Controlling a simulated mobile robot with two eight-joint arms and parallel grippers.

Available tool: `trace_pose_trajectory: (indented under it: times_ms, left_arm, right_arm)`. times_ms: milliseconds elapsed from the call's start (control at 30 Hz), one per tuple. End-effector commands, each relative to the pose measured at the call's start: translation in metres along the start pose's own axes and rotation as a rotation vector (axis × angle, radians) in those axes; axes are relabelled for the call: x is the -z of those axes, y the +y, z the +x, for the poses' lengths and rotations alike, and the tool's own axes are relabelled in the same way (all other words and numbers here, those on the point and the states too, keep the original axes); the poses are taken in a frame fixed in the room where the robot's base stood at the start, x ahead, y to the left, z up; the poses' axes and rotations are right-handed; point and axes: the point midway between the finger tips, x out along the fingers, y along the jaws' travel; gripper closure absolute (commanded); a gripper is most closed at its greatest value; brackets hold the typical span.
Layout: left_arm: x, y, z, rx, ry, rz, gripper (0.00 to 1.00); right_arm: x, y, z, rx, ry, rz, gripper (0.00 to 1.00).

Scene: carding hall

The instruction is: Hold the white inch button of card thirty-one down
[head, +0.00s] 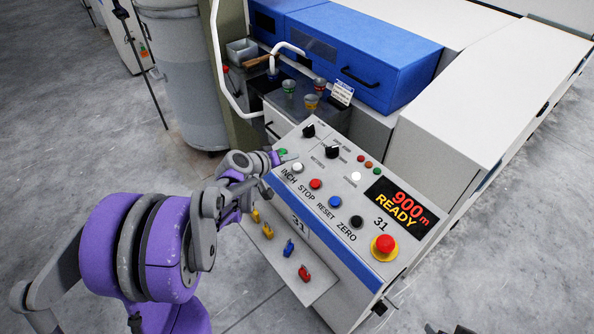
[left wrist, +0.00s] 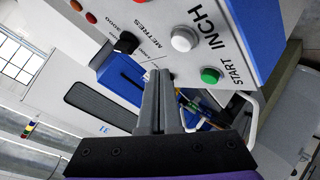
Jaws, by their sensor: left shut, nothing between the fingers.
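The white inch button (head: 298,167) sits on the sloping panel of card 31 (head: 330,232), above the word INCH. It also shows in the left wrist view (left wrist: 184,39), standing proud of the panel. My left gripper (head: 279,157) is at the panel's upper left edge, close to the green start button (head: 283,152). In the left wrist view its fingers (left wrist: 158,72) are shut and empty. The tips appear below and left of the white button there, apart from it. I cannot make out my right gripper.
A red stop button (head: 316,184), blue reset button (head: 335,201) and black zero button (head: 356,221) follow in the row. A red emergency stop (head: 384,246) is at the lower right. Small cups stand behind the panel.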

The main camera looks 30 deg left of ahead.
Motion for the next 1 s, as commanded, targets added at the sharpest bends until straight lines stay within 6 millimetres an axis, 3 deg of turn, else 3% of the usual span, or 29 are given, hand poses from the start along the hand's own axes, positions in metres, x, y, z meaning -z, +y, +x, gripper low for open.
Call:
trace_pose_trajectory:
  times_ms: [300, 1000]
  left_arm:
    - [-0.014, -0.014, 0.019, 0.000, 0.000, 0.000, 1.00]
    - [-0.014, -0.014, 0.020, -0.001, 0.000, 0.000, 1.00]
  right_arm:
    - [-0.016, 0.000, 0.016, 0.000, -0.014, 0.000, 0.43]
    - [-0.016, 0.000, 0.016, 0.000, -0.014, 0.000, 0.43]
